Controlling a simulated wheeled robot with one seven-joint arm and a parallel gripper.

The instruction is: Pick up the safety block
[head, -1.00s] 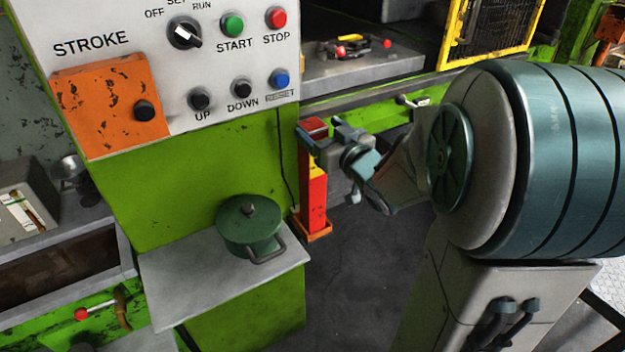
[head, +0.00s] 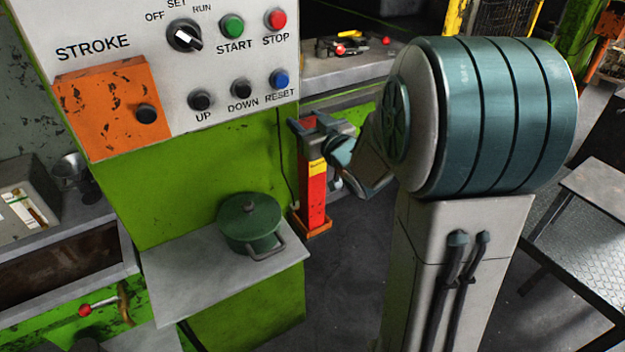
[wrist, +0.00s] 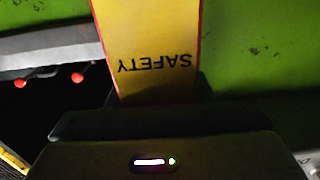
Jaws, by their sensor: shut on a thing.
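The safety block (head: 314,200) is a tall red post with a yellow band. It stands upright beside the green press column in the head view, its foot at an orange base (head: 319,230). In the wrist view its yellow face (wrist: 150,35) fills the upper middle, with "SAFETY" upside down. My gripper (head: 318,136) is shut on the safety block near its top. In the wrist view the dark gripper body (wrist: 160,122) hides the near end of the block. I cannot tell whether the block's foot is clear of the base.
The control panel (head: 215,70) is to the upper left. Below it, a green lidded pot (head: 249,222) sits on a grey shelf (head: 200,280). A grey bench (head: 350,68) with tools lies behind the block. A dark metal-topped table (head: 590,215) stands at right. Floor shows around the block.

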